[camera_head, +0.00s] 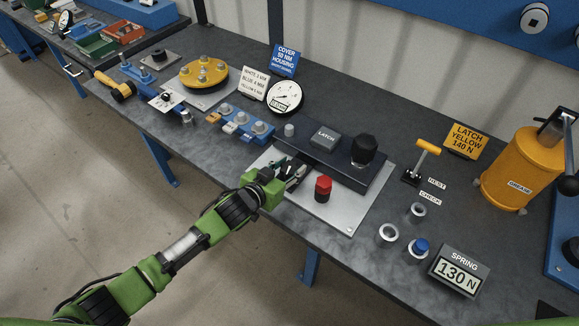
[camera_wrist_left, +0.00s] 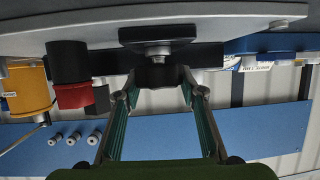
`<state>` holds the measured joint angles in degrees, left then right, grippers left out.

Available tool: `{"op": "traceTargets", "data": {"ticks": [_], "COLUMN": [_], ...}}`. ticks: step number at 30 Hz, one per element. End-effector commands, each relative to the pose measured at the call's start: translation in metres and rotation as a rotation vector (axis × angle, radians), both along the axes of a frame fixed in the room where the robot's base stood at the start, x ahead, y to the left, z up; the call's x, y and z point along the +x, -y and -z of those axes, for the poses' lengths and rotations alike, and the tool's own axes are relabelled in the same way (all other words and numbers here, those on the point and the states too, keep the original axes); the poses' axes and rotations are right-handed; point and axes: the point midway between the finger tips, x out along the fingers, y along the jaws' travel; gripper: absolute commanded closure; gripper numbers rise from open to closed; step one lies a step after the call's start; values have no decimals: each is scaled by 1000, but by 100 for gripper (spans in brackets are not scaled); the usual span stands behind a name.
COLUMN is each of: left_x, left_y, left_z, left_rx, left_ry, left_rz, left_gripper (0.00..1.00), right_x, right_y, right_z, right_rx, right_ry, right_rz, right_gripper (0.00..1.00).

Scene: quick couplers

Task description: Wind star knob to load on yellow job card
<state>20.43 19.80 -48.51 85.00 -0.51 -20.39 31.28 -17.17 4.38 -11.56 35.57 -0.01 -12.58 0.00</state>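The yellow job card (camera_head: 465,140) reads LATCH YELLOW 140 N and stands at the back right. The SPRING display (camera_head: 459,271) reads 130 N. My left gripper (camera_head: 296,171) is low over the pale plate (camera_head: 345,207), at the front edge of the dark LATCH fixture (camera_head: 348,167). In the left wrist view my left gripper (camera_wrist_left: 160,84) has one finger on each side of a dark knob (camera_wrist_left: 158,74), which I take for the star knob. Both fingertips appear to touch it. It sits by a metal spindle and dark flange. The gripper mostly hides it in the head view.
A red-topped knob (camera_head: 323,184) stands close right of my gripper; it shows in the wrist view too (camera_wrist_left: 74,92). A tall black knob (camera_head: 364,149) rises from the fixture. Ring couplers (camera_head: 389,232) and a yellow-handled lever (camera_head: 427,147) are at right. Blue clamps (camera_head: 240,124) are at left.

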Motion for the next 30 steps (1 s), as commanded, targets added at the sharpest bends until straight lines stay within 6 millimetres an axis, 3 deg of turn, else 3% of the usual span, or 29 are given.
{"op": "traceTargets", "data": {"ticks": [12, 25, 26, 27, 30], "left_x": [0, 0, 0, 0, 0], "left_y": [1, 0, 0, 0, 0], "left_z": [0, 0, 0, 0, 0], "left_rx": [3, 0, 0, 0, 0], "left_ry": [2, 0, 0, 0, 0], "left_rz": [145, 165, 165, 165, 165], "left_gripper": [85, 85, 55, 45, 45], "right_x": [0, 0, 0, 0, 0], "right_y": [6, 6, 6, 6, 6], "right_z": [-6, -6, -6, -6, -6], "right_rx": [-6, -6, -6, -6, -6], "right_ry": [-1, -1, -1, -1, -1], "right_rz": [0, 1, 1, 1, 2], "right_gripper": [60, 60, 60, 60, 60]}}
